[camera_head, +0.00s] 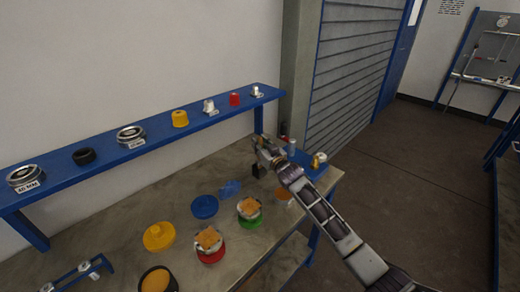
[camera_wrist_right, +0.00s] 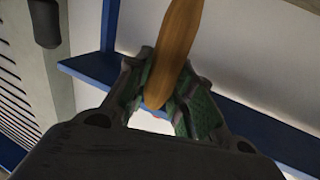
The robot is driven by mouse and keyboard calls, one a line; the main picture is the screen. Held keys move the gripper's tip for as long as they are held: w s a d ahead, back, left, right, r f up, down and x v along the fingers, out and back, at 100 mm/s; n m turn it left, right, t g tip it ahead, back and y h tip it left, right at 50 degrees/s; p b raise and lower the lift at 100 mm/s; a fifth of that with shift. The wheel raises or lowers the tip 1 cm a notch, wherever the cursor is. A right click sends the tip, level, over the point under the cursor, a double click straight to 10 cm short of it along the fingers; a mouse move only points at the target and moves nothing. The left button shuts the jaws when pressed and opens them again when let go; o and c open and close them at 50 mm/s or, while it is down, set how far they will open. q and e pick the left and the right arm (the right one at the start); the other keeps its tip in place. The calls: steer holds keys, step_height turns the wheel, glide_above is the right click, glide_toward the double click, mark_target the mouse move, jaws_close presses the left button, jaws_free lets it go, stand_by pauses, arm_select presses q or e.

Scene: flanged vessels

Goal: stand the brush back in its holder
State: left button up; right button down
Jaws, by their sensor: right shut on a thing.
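My right gripper (camera_head: 264,152) is over the far right part of the workbench, below the blue shelf. In the right wrist view its green-padded fingers (camera_wrist_right: 168,98) are shut on the brush's wooden handle (camera_wrist_right: 176,45). The handle's rounded end lies between the fingers, and the rest runs out of the top of that view. The bristles are not clearly seen. A small dark block (camera_head: 258,170) shows just under the gripper in the head view; I cannot tell whether it is the holder or part of the brush. My left gripper is not in view.
A blue wall shelf (camera_head: 155,142) bears flanged rings and small fittings behind the gripper. On the workbench (camera_head: 130,215) are a blue disc (camera_head: 204,206), a yellow lid (camera_head: 159,236) and vessels on green and red bases. A blue tray (camera_head: 310,165) with fittings is right of the gripper.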

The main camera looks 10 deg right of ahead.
steer(key=shift+f, duration=1.25)
steer(key=c, duration=1.2)
jaws_free()
steer(key=shift+c, duration=0.2)
steer(key=shift+r, duration=0.2)
steer(key=shift+v, duration=1)
steer(key=v, duration=1)
